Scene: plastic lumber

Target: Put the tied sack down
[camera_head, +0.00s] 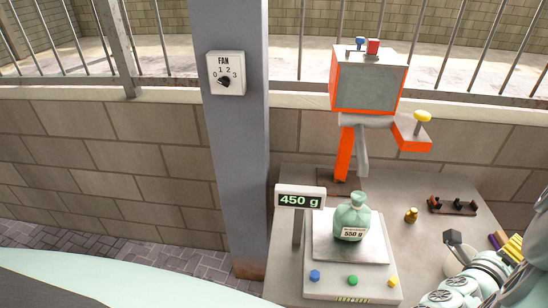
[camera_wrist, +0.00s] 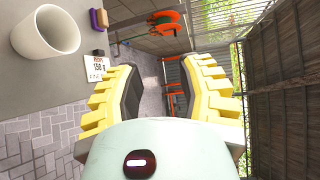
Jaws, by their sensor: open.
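The tied sack (camera_head: 352,219) is pale green with a knotted neck and a label reading 550 g. It stands upright on the metal pan of the scale (camera_head: 322,247) in the head view. The scale's display (camera_head: 300,197) reads 450 g. My gripper (camera_wrist: 157,78) is open and empty in the wrist view, with paving beyond its yellow ribbed fingers. In the head view my arm is at the lower right, apart from the sack. The sack does not show in the wrist view.
A small brass weight (camera_head: 411,215) and a dark rack (camera_head: 452,206) sit right of the scale. An orange-and-grey device (camera_head: 368,85) stands behind. A white cup (camera_wrist: 45,32) and a 150 g card (camera_wrist: 97,67) show in the wrist view. A grey post (camera_head: 237,150) rises left of the table.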

